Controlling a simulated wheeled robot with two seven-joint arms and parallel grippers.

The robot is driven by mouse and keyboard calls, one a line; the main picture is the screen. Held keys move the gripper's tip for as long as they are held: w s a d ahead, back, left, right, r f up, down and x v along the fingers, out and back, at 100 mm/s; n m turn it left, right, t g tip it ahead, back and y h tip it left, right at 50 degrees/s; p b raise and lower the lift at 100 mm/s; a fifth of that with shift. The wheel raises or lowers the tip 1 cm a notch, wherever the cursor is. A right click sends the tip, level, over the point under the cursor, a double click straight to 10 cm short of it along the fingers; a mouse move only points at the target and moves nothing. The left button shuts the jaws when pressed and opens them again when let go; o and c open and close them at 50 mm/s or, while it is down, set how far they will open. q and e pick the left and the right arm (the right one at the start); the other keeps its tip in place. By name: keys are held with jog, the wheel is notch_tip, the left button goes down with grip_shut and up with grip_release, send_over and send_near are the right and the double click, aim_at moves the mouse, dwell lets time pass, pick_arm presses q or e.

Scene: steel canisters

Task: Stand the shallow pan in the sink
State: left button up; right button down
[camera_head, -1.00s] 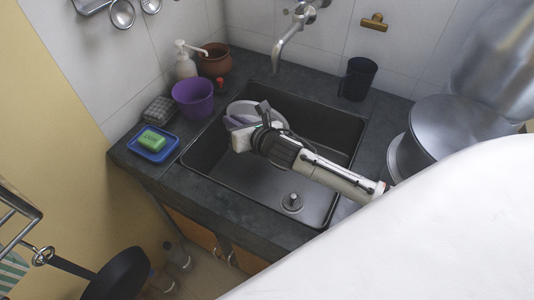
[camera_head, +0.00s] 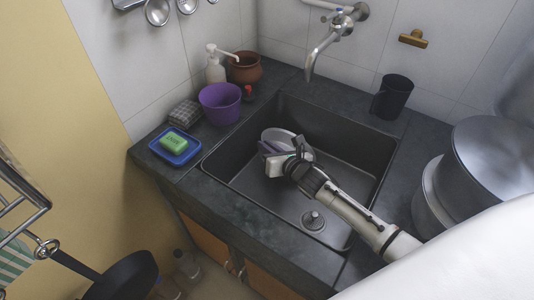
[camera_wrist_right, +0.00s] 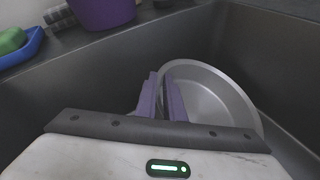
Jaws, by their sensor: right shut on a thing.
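The shallow pan (camera_head: 279,135) is a light grey metal dish inside the dark sink (camera_head: 350,160), towards its back left. It also shows in the right wrist view (camera_wrist_right: 222,93), steeply tilted, with its inside partly facing the camera. My right gripper (camera_head: 271,151) is shut on the pan's near rim, its purple fingers (camera_wrist_right: 163,97) on either side of it. The gripper and the wrist hide part of the rim. I cannot tell whether the pan's lower edge touches the sink floor. My left gripper is not in view.
A purple tub (camera_head: 220,104), soap on a blue dish (camera_head: 174,146), a soap pump (camera_head: 215,68) and a brown pot (camera_head: 245,68) stand left of and behind the sink. A tap (camera_head: 322,50) overhangs the back. A black cup (camera_head: 392,96) and large pots (camera_head: 490,155) stand right.

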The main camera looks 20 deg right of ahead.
jog(key=shift+f, duration=0.15)
jog(key=shift+f, duration=0.1)
jog(key=c, duration=2.3)
grip_release()
jog(key=shift+f, duration=0.1)
jog(key=o, duration=0.4)
jog(key=shift+o, duration=0.3)
jog(key=p+v, duration=0.1)
jog(key=v, duration=1.1)
jog(key=shift+p, duration=0.4)
